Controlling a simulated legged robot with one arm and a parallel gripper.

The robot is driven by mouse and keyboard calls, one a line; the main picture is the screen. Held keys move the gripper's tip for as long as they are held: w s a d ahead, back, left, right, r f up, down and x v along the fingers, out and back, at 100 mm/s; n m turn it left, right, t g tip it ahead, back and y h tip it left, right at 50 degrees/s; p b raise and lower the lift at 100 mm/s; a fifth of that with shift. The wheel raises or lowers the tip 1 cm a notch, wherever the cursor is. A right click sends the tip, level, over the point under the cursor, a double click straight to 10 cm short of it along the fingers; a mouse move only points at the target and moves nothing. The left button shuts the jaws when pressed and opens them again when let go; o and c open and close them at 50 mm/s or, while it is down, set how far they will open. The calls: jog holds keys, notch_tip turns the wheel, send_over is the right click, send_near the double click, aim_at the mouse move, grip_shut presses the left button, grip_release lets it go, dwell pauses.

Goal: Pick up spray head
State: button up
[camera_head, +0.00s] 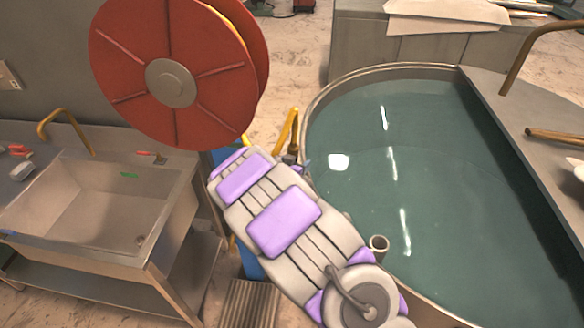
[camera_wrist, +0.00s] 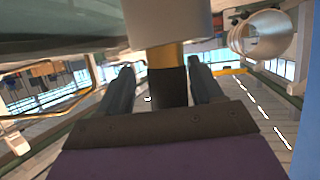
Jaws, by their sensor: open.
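In the wrist view my gripper (camera_wrist: 162,82) is open, with one dark finger on each side of an upright dark cylinder with a yellow band (camera_wrist: 168,80). The cylinder runs up under a pale grey cylindrical body (camera_wrist: 168,22). Its lower end is hidden behind the gripper's base. I cannot tell whether the fingers touch it, or whether it is the spray head. In the head view a yellow bent piece with a dark lower part (camera_head: 288,130) stands between the tank and my white and purple arm. My fingertips are hidden in that view.
A big red reel (camera_head: 130,85) is at upper left. A sink (camera_head: 90,205) stands at left. Some pale floor (camera_head: 300,50) is clear behind.

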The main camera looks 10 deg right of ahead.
jog(key=shift+c, duration=0.7)
jog(key=shift+a, duration=0.15)
jog(key=shift+c, duration=0.7)
jog(key=a, duration=0.3)
jog(key=shift+a, duration=0.15)
jog(key=c, duration=0.5)
jog(key=shift+c, duration=0.5)
jog(key=shift+d, duration=0.2)
jog(key=shift+c, duration=0.8)
jog(key=shift+d, duration=0.9)
grip_shut()
jog(key=shift+a, duration=0.15)
